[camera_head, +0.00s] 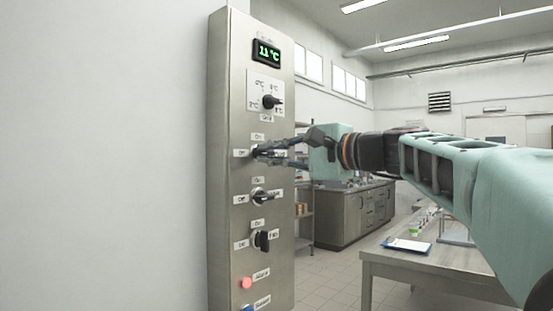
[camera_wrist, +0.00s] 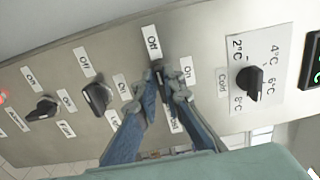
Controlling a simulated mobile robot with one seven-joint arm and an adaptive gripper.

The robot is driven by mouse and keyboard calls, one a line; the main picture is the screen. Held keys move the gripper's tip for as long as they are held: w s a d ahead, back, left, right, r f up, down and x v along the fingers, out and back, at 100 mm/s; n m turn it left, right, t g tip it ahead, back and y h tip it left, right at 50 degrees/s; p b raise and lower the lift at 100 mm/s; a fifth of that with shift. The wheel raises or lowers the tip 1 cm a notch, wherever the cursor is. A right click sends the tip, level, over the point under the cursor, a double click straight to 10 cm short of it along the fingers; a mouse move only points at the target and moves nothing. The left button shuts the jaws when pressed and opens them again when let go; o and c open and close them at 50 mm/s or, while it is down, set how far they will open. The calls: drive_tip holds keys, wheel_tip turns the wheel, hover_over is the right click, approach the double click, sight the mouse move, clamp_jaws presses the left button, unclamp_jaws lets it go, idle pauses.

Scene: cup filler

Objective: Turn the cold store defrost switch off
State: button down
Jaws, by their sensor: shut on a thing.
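A tall steel control panel (camera_head: 225,120) stands on the left in the head view. My gripper (camera_head: 262,152) reaches it from the right and is shut on a black rotary switch (camera_wrist: 157,67), just below the temperature dial (camera_head: 271,102). In the wrist view the two fingers (camera_wrist: 163,88) close around this knob from both sides. An "Off" label (camera_wrist: 151,42) lies beyond the fingertips and an "On" label (camera_wrist: 186,70) beside them. The switch's name label (camera_wrist: 172,122) is partly covered by a finger and unreadable. The knob's exact angle is mostly hidden.
Two more black switches (camera_head: 258,195) (camera_head: 262,241), a red button or lamp (camera_head: 246,283) and a blue one (camera_head: 248,308) lie below. A green display (camera_head: 266,52) reads about 11 °C. A table (camera_head: 390,262) with a clipboard (camera_head: 407,245) stands at right, under my arm.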

idle(0.4)
drive_tip(key=c, duration=2)
unclamp_jaws()
drive_tip(key=shift+c, duration=0.2)
drive_tip(key=v, duration=0.7)
drive_tip(key=shift+s+d, duration=0.15)
drive_tip(key=shift+d, duration=0.1)
